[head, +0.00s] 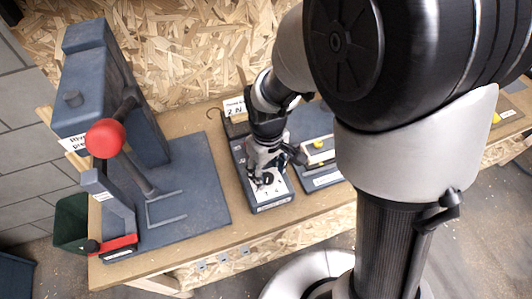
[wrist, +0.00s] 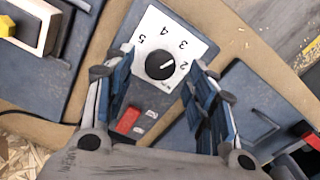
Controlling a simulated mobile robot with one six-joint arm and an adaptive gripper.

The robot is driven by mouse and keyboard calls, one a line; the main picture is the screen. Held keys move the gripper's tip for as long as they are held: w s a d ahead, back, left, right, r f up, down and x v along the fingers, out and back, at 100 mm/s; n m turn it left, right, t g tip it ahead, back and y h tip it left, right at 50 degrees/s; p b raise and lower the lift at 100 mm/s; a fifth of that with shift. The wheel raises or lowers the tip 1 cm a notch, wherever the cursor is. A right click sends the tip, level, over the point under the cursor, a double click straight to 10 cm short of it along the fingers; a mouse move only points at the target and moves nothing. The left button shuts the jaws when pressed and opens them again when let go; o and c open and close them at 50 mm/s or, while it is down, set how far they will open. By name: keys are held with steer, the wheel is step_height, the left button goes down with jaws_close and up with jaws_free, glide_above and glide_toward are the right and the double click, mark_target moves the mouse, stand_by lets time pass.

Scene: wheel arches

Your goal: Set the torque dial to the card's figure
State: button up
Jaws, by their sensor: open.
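The torque dial is a black round knob (wrist: 160,65) on a white plate (wrist: 150,35) with printed numerals, of which 2, 3, 4 and 5 show in the wrist view. Its white mark points toward the right, near the 2; I cannot tell the exact setting. My gripper (wrist: 161,62) is open, one finger on each side of the knob, with gaps visible. In the head view my gripper (head: 265,176) is over the dial box (head: 270,206) and hides most of the knob. The card (head: 234,107) stands behind the box and reads "2 N", its end partly hidden.
A red switch (wrist: 127,120) sits on the box beside the dial plate. A blue-grey press (head: 110,90) with a red ball lever (head: 105,139) stands to the left. A unit with a yellow-topped block (head: 319,150) is close on the right.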

mark_target(268, 177)
steer(key=shift+f, duration=1.1)
steer(key=shift+c, duration=0.6)
steer(key=c, duration=1)
